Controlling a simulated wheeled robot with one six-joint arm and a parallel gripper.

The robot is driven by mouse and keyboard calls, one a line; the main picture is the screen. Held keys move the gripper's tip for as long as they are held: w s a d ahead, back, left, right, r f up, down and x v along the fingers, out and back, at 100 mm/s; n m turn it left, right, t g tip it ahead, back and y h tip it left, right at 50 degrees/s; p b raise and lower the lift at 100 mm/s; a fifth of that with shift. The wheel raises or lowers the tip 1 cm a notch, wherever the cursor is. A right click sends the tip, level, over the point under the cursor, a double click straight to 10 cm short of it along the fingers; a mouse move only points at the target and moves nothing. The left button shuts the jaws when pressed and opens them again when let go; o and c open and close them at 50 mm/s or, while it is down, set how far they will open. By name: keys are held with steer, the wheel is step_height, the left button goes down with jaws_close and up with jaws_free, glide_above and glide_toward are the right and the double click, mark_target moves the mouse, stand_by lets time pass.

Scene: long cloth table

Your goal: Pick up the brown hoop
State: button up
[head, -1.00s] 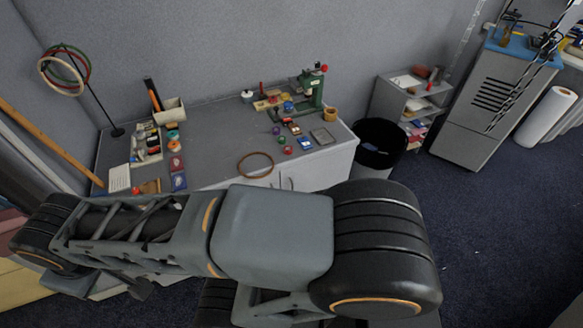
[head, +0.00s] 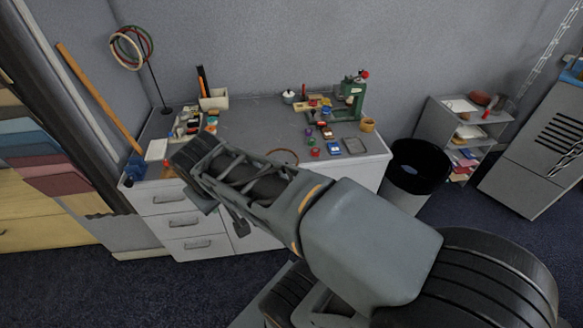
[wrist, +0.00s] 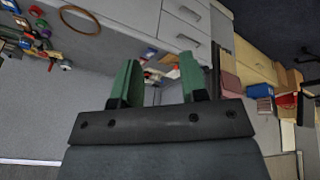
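The brown hoop (head: 284,150) lies on the grey table top (head: 245,130) near its front edge. In the head view my arm hides its lower part. The hoop also shows at the upper left of the wrist view (wrist: 64,21), off to the left of the fingers and apart from them. My gripper (wrist: 159,62) has two green fingers, spread apart with nothing held between them. In the head view the fingers cannot be made out behind my arm's end, near the table's front left.
Red, green and white hoops hang on a stand (head: 152,75) at the back left. A green press (head: 353,98) and several small items stand on the right of the table. A black bin (head: 418,165) and shelves (head: 462,130) are to the right. Drawers (head: 180,222) face the front.

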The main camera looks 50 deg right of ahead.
steer(key=w+d+f+n+g+h+b, duration=0.1)
steer(key=w+d+f+h+b, duration=0.5)
steer(key=f+b, duration=0.4)
steer(key=w+d+f+g+h+b, duration=0.1)
steer(key=w+d+f+h+b, duration=0.3)
steer(key=d+f+b, duration=0.5)
steer(key=w+d+f+n+g+h+b, duration=0.1)
steer(key=w+d+f+h+b, duration=0.4)
steer(key=f+b, duration=0.55)
steer(key=w+d+f+b, duration=0.1)
steer(key=d, duration=0.6)
steer(key=d+f+y+b, duration=0.1)
steer(key=d+b, duration=0.1)
steer(key=d, duration=0.6)
steer(key=shift+w, duration=0.35)
steer(key=shift+c, duration=0.4)
jaws_close()
